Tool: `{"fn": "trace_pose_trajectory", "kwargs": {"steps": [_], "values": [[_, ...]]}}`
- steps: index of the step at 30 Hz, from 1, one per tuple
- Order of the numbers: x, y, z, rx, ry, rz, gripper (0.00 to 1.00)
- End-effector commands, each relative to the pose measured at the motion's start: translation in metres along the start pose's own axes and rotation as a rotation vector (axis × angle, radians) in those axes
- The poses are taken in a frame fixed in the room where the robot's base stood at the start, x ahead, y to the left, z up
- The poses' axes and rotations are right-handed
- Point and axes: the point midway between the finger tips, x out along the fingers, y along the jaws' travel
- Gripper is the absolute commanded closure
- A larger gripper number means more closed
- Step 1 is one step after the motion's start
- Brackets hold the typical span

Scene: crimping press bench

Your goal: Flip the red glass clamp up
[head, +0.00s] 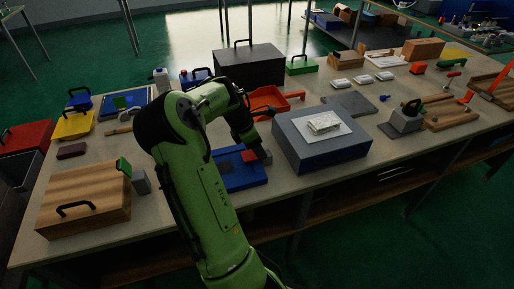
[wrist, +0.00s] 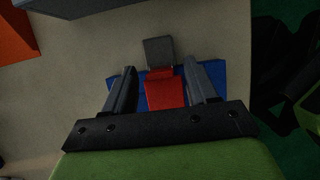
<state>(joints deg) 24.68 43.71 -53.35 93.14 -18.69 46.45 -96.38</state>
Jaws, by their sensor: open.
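The red glass clamp (wrist: 165,92) shows in the wrist view as a red block with a grey block (wrist: 159,52) just beyond its far end. It sits over a blue base plate (wrist: 215,72). In the head view the clamp's red part (head: 249,155) is small, on the blue plate (head: 238,178) at the bench's front middle, partly behind my arm. My gripper (wrist: 160,72) is open, with one finger on each side of the red part. Gaps show between the fingers and the red part. I cannot tell the height of the fingertips above the plate.
A grey-blue box (head: 318,153) with a white item on top stands just right of the plate. A wooden box (head: 85,199) with a black handle stands at left. The bench's front edge is close to the plate.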

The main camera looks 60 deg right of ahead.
Motion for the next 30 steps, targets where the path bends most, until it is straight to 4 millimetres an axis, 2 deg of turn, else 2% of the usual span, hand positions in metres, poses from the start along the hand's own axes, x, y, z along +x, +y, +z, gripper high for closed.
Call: {"fn": "trace_pose_trajectory", "kwargs": {"steps": [2,9,20,30], "values": [[-0.001,0.000,0.000,0.000,0.000,0.000,0.44],[-0.001,0.000,0.000,0.000,0.000,0.000,0.80],[-0.003,0.000,0.005,0.002,0.066,-0.001,0.80],[-0.004,-0.001,0.018,0.007,0.323,-0.002,0.80]]}}
